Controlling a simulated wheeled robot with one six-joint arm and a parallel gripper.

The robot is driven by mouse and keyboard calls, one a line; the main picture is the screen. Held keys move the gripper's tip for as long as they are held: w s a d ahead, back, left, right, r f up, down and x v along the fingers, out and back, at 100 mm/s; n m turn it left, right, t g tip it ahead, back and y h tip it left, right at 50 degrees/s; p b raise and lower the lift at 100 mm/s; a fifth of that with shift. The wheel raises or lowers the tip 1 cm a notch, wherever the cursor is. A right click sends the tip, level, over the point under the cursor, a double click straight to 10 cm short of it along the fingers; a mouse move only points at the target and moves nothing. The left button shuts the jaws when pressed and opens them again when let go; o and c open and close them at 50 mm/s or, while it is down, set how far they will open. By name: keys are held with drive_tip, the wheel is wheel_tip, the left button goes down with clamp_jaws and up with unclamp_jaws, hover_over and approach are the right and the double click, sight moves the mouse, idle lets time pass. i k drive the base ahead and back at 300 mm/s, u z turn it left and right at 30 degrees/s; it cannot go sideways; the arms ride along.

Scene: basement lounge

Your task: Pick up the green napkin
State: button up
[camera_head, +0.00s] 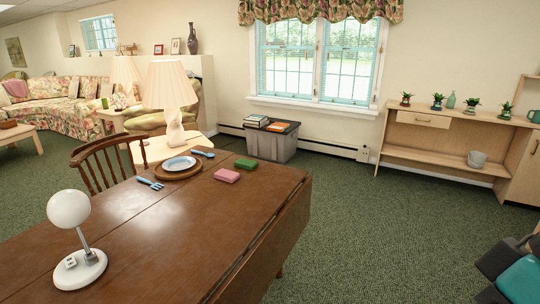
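A small green rectangular item (246,164), the only green thing on the table that fits the napkin, lies flat on the brown wooden table (150,238), near its far right part. It looks like a thick folded pad. A similar pink item (227,175) lies just in front of it and to its left, a little apart. No gripper fingers show in the head view. A dark grey and teal shape at the lower right edge looks like part of my arm, cut off by the frame.
Left of the green item are a plate (180,163) on a round wooden board, a blue fork (151,183) and a blue spoon (203,152). A white globe lamp (70,211) stands at the near left. A wooden chair (106,160) is behind. Carpet right of the table is clear.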

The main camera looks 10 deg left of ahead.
sight(245, 164)
drive_tip(key=i, duration=3.5)
drive_tip(key=u, duration=3)
